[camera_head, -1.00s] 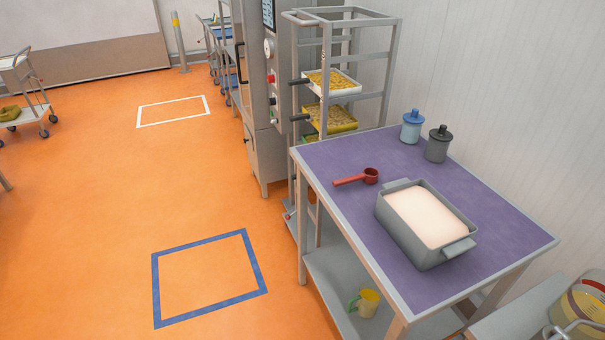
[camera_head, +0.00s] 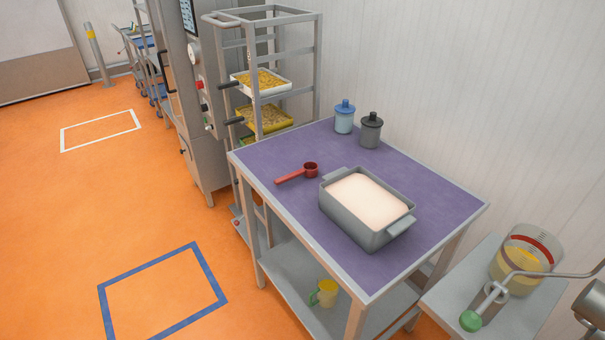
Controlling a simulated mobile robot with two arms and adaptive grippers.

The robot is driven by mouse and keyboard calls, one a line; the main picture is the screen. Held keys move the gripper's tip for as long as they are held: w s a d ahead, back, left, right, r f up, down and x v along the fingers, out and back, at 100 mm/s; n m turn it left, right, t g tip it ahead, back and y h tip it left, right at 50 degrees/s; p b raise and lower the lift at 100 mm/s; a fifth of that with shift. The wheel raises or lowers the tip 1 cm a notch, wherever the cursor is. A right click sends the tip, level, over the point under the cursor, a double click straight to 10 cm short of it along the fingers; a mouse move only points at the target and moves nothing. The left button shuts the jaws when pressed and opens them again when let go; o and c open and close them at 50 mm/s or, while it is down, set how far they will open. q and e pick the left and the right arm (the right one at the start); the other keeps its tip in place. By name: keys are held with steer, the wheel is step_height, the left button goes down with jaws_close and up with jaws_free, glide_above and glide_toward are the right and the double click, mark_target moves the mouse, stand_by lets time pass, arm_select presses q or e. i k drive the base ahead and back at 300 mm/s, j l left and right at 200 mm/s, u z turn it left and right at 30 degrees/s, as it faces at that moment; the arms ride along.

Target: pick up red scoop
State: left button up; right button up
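A red scoop (camera_head: 298,173) lies on the purple top of a grey metal table (camera_head: 272,196). Its round cup is toward the right and its handle points left toward the table's left edge. It lies just left of and behind a grey bin (camera_head: 358,229) filled with pale powder, apart from it. Neither of my grippers shows in the head view.
A blue-lidded jar (camera_head: 344,118) and a dark grey jar (camera_head: 371,131) stand at the table's back. A yellow jug (camera_head: 325,292) is on the lower shelf. A tray rack (camera_head: 262,60) stands behind left. Machinery with a yellow-filled container (camera_head: 522,262) is at right. Orange floor lies open at left.

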mark_target(297, 176)
steer(key=z, duration=2.55)
steer(key=u, duration=2.55)
steer(key=i+j, duration=0.25)
steer(key=j, duration=0.15)
steer(key=i+j, duration=0.25)
steer(key=i+j+z, duration=0.1)
steer(key=j, duration=0.4)
steer(key=i, duration=0.1)
